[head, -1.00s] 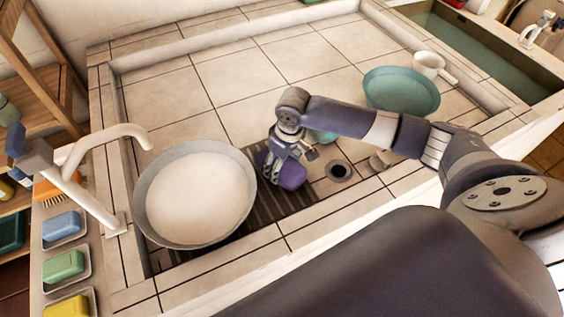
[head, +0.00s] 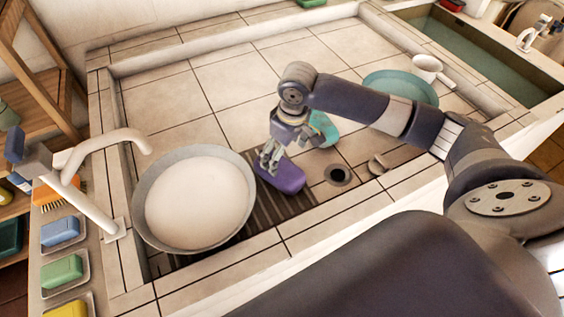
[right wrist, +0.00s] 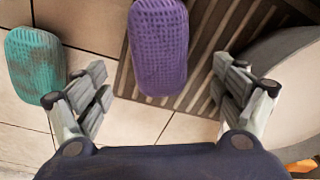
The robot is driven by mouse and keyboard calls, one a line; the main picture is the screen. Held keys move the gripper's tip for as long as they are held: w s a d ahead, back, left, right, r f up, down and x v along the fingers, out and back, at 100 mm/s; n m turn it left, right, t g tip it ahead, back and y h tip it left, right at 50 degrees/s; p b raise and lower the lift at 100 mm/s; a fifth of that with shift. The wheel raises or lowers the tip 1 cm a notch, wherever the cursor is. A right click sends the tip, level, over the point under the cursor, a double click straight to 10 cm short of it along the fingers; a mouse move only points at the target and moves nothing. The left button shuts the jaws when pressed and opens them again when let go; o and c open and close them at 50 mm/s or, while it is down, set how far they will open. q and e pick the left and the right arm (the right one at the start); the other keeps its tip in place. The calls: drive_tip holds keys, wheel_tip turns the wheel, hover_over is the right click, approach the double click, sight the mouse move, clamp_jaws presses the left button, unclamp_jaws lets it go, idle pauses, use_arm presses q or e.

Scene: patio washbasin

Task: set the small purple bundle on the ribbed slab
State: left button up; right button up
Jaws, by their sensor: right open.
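The small purple bundle (head: 284,176) lies on the ribbed slab (head: 284,206), near its right edge in the head view. In the right wrist view the purple bundle (right wrist: 158,48) lies partly over the grooves of the ribbed slab (right wrist: 208,62), with its left side at or past the slab's edge. My right gripper (head: 268,167) is just above the bundle; in the right wrist view its fingers (right wrist: 162,92) are spread wide and hold nothing. My left gripper is not in view.
A teal bundle (head: 322,128) lies on the tiles beside the slab. A wide basin of whitish contents (head: 196,200) covers part of the slab. A drain hole (head: 339,175) and a small stone-like piece (head: 377,164) are to the right. A teal basin (head: 402,86) stands behind.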

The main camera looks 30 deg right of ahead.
sight(286, 170)
drive_tip(key=shift+s+d+r, duration=0.1)
drive_tip(key=shift+s+r, duration=0.05)
drive_tip(key=shift+r, duration=1)
drive_tip(key=shift+s+d+r, duration=0.1)
drive_tip(key=shift+s+r, duration=0.05)
drive_tip(key=shift+r, duration=1)
